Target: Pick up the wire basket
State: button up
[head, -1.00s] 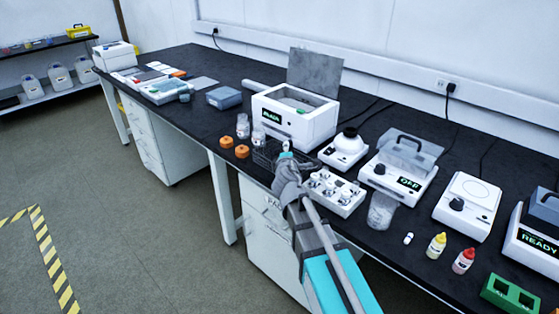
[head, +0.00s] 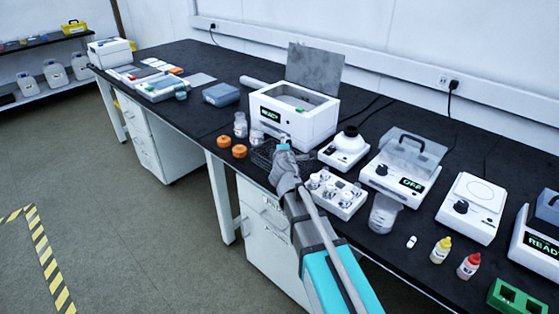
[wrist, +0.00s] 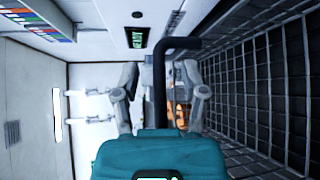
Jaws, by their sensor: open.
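The wire basket (head: 262,158) is a dark mesh basket on the black bench, in front of the white instrument marked READY. My gripper (head: 284,160) is over its right part and hides some of it in the head view. In the wrist view its mesh wall (wrist: 270,90) fills the right side, close to the camera. My gripper (wrist: 160,75) shows there with its two grey fingers spread apart, open.
Two orange caps (head: 239,151) and clear jars (head: 241,126) stand left of the basket. A white rack of vials (head: 335,194) is close to the right of my gripper. The READY instrument (head: 292,112) with its raised lid stands behind. Bench left of the caps is clear.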

jog(key=shift+w+d, duration=0.2)
jog(key=shift+w, duration=0.1)
jog(key=shift+a, duration=0.1)
jog(key=shift+c, duration=0.2)
grip_shut()
